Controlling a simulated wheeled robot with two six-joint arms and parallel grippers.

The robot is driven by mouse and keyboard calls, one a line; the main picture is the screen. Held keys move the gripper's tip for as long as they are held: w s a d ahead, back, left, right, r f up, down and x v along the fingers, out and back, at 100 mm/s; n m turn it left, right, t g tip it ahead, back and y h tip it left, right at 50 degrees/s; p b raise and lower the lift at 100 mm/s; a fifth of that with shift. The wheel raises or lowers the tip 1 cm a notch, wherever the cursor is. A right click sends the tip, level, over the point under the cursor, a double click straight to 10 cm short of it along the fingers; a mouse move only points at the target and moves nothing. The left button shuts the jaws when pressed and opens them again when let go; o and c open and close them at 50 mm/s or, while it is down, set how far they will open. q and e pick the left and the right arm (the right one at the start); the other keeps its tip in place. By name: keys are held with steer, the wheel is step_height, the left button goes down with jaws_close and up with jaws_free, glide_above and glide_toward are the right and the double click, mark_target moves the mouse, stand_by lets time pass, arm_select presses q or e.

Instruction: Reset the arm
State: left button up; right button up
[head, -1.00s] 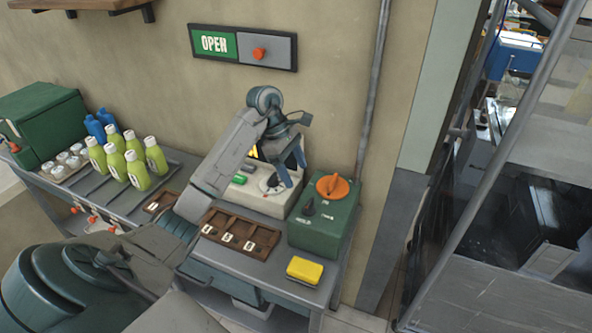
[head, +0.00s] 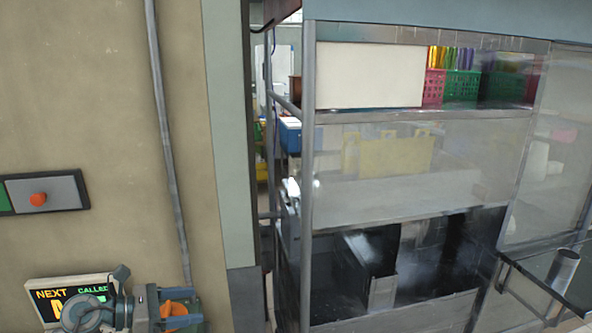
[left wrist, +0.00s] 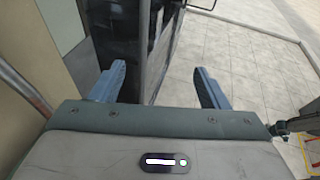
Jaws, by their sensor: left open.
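My right gripper shows in neither view.
A lit display (head: 50,294) reading "NEXT CALLED" is partly hidden behind my left arm. A wall panel with a red button (head: 38,199) is at the left. A metal-framed stall (head: 308,160) stands at the right. Tiled floor (left wrist: 215,55) is open in the wrist view.

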arm_select(q)
steer(key=s+a+r+n+t+y, duration=0.25)
steer(key=r+n+t, duration=0.35)
steer(key=n+t, duration=0.95)
steer(key=s+a+f+n+g+y, duration=0.2)
steer(key=s+a+f+n+y, duration=0.15)
steer(key=n+y, duration=0.55)
steer(key=s+a+f+n+g+y, duration=0.25)
steer(key=f+n+y, duration=0.25)
steer(key=n, duration=0.7)
steer(key=s+f+n+g+y, duration=0.1)
steer(key=s+f+n+g, duration=0.6)
steer(key=s+f, duration=0.3)
steer(key=s+d+f+n+g+h, duration=0.2)
steer(key=s+d+f+g, duration=0.15)
steer(key=s, duration=0.35)
steer(key=s+d+f+n+g+h, duration=0.1)
steer(key=s+d+f+n+g, duration=0.1)
steer(key=s+f+g, duration=0.35)
step_height(320, 180, down, 30)
steer(key=s+a, duration=0.2)
steer(key=a, duration=0.1)
steer(key=s+f+g, duration=0.1)
steer(key=s+f, duration=1.7)
steer(key=f, duration=0.1)
steer(key=shift+s+a+f+b, duration=0.2)
steer(key=shift+a+b, duration=0.2)
steer(key=shift+b, duration=0.05)
